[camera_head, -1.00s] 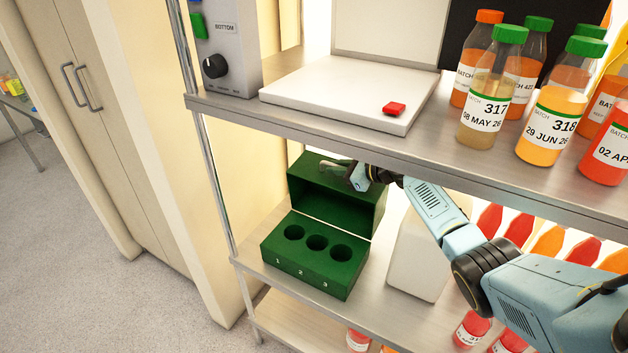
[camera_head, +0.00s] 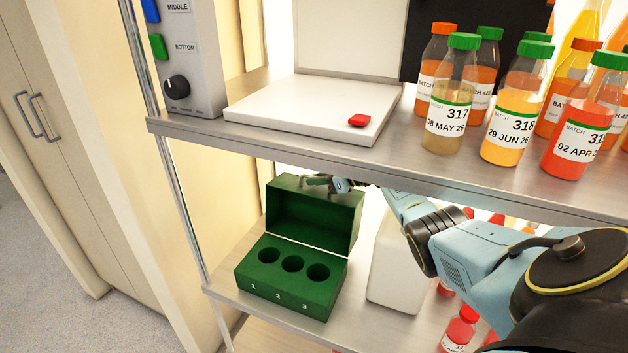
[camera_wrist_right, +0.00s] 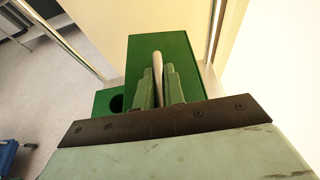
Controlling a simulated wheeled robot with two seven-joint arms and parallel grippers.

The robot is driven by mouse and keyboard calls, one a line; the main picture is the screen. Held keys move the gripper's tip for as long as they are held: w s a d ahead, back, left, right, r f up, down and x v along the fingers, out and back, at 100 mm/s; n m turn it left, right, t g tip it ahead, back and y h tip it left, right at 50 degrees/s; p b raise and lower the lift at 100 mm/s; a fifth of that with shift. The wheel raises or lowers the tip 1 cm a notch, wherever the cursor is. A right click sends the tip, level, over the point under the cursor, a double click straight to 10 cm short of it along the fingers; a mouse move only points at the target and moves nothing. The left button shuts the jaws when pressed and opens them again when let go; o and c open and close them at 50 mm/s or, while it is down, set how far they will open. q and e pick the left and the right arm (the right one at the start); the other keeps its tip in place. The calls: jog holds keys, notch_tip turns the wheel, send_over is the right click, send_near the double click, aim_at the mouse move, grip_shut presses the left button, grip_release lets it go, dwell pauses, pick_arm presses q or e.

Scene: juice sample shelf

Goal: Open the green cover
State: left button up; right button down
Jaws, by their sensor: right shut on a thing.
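The green box (camera_head: 292,285) stands on the lower shelf, with several numbered round holes in its top. Its green cover (camera_head: 305,212) is raised at the back edge, open and standing up behind the holes. My right gripper (camera_head: 318,182) is at the cover's upper edge. In the right wrist view the gripper (camera_wrist_right: 159,90) is shut on a pale handle (camera_wrist_right: 159,65), in front of the cover's green face (camera_wrist_right: 175,45). The handle is partly hidden between the fingers. My left gripper is not in view.
The upper shelf (camera_head: 400,165) runs just above the cover and my right arm. A white container (camera_head: 392,270) stands right of the box.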

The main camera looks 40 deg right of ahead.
aim_at(357, 198)
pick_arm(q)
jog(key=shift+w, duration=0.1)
pick_arm(e)
jog(key=shift+a+f, duration=0.1)
jog(key=shift+f, duration=0.15)
